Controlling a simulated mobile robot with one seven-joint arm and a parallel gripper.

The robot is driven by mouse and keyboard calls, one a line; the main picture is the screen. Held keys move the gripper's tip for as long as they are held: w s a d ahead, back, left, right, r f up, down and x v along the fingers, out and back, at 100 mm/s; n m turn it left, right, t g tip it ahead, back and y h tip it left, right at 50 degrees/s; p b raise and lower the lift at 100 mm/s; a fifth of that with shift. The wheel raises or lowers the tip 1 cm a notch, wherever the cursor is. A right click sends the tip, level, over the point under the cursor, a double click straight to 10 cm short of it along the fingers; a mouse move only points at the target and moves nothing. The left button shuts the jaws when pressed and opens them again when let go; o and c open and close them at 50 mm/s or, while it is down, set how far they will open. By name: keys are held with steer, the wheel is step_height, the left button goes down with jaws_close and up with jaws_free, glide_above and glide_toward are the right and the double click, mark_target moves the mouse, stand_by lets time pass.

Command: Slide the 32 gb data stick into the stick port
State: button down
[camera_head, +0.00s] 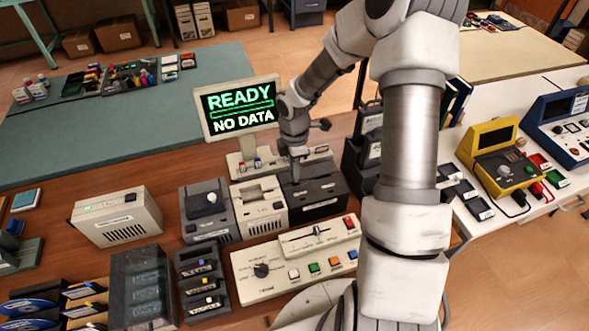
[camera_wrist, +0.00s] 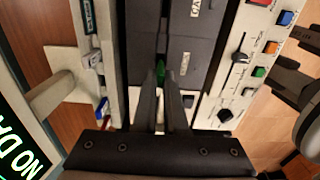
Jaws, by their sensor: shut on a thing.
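My gripper (camera_head: 295,178) points down over the dark boxy unit (camera_head: 318,192) on the wooden bench. In the wrist view my two fingers (camera_wrist: 160,72) are close together, with a small green piece (camera_wrist: 161,68) between their tips. It looks like the end of a data stick; its 32 gb marking cannot be read. In the wrist view the fingertips are over or against the dark unit (camera_wrist: 190,60). The stick port's opening cannot be made out, and whether the stick touches it is hidden. The monitor (camera_head: 240,108) reads "READY" and "NO DATA".
A pale strip (camera_wrist: 108,95) with small blue and red pieces lies beside the dark unit. A beige drive unit (camera_head: 259,205) stands to its left. A control panel (camera_head: 298,262) with a slider, knob and coloured buttons lies in front. My arm hides part of the bench's right side.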

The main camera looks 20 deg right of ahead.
steer(key=shift+f, duration=0.2)
steer(key=shift+f+b, duration=0.95)
steer(key=shift+f, duration=0.2)
steer(key=c, duration=0.9)
jaws_free()
steer(key=shift+r, duration=0.15)
step_height(320, 180, up, 8)
steer(key=p, duration=0.7)
